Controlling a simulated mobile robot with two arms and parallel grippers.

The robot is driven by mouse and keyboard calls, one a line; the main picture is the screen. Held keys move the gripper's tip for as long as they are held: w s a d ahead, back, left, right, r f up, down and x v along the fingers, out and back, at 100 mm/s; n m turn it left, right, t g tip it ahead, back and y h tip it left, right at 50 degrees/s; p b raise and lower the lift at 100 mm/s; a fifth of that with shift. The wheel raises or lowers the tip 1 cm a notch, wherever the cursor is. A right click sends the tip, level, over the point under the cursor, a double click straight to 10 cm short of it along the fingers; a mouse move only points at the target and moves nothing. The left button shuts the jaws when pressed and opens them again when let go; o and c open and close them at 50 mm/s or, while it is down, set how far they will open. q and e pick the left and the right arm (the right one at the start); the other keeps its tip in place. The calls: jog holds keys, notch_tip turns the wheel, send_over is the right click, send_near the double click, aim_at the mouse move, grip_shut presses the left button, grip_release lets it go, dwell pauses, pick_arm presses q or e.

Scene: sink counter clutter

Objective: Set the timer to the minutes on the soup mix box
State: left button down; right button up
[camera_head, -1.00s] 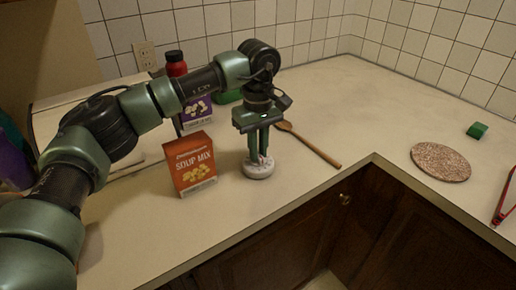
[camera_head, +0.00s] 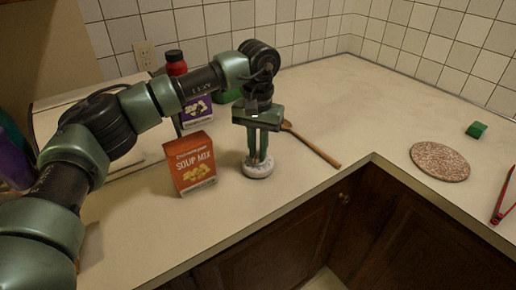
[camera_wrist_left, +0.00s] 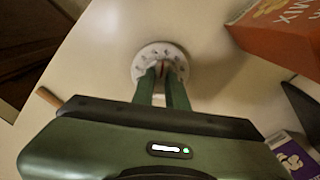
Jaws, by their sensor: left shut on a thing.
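The orange soup mix box (camera_head: 190,164) stands upright on the counter in the head view; its minutes are too small to read. A corner of the box shows at the upper right in the left wrist view (camera_wrist_left: 285,30). The round white timer (camera_head: 257,169) lies on the counter just right of the box. In the left wrist view the timer (camera_wrist_left: 148,56) shows marks around its rim and a red pointer line. My left gripper (camera_head: 258,158) points straight down and is shut on the timer's knob, which its fingers mostly hide. My right gripper is not in view.
A wooden spoon (camera_head: 316,148) lies right of my gripper. A round cork-like mat (camera_head: 440,162), a green block (camera_head: 477,130) and red tongs (camera_head: 505,197) lie at right. The counter between is clear.

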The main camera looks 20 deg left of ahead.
aim_at(258, 154)
pick_arm(q)
jog(key=shift+m, duration=0.6)
jog(key=c, duration=1.4)
grip_release()
notch_tip(258, 154, up, 8)
jog(key=shift+f+b, duration=0.1)
jog(key=shift+b, duration=0.2)
